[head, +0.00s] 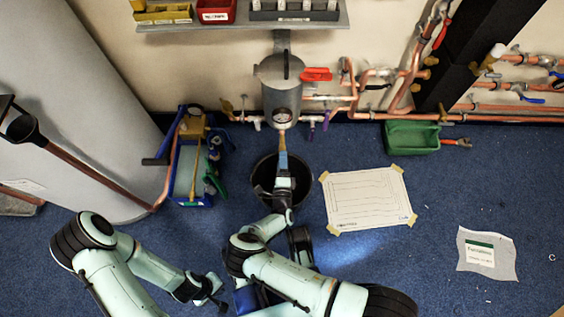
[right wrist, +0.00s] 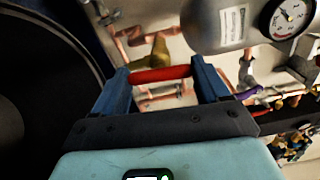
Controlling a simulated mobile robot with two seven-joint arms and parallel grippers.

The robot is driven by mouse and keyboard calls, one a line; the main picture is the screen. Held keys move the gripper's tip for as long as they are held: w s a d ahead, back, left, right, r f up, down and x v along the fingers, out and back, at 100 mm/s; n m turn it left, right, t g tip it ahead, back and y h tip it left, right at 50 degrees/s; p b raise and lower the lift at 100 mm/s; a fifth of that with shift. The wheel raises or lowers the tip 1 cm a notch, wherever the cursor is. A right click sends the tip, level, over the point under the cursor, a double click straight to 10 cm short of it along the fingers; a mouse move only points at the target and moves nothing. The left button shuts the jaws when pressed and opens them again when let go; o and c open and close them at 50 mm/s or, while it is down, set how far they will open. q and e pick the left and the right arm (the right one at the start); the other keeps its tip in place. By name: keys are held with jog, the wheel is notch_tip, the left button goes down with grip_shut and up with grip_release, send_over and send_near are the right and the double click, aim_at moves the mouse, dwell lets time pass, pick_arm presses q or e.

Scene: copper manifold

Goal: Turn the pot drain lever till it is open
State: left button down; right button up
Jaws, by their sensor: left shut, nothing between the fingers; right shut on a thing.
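The grey pot (head: 281,92) with a round dial gauge (head: 282,116) hangs on the wall; its underside and gauge also show in the right wrist view (right wrist: 218,25). My right gripper (head: 282,140) is just below the pot. In the right wrist view a red lever (right wrist: 160,75) lies crosswise between its two blue fingers, and the gripper is shut on it. A brass valve body (right wrist: 152,55) shows behind the lever. How far the lever is turned cannot be told. My left gripper (head: 213,293) is shut and empty, low over the floor at the left.
A black bucket (head: 265,172) stands under the pot. Another red handle (head: 317,74) is right of the pot. Copper pipes (head: 480,108) run along the wall. A blue tool tote (head: 190,187) stands left, a green tray (head: 410,138) right. A taped sheet (head: 367,198) lies on open carpet.

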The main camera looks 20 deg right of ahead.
jog(key=shift+n, duration=0.5)
jog(key=shift+d, duration=0.1)
jog(key=o, duration=1.1)
jog(key=shift+c, duration=0.2)
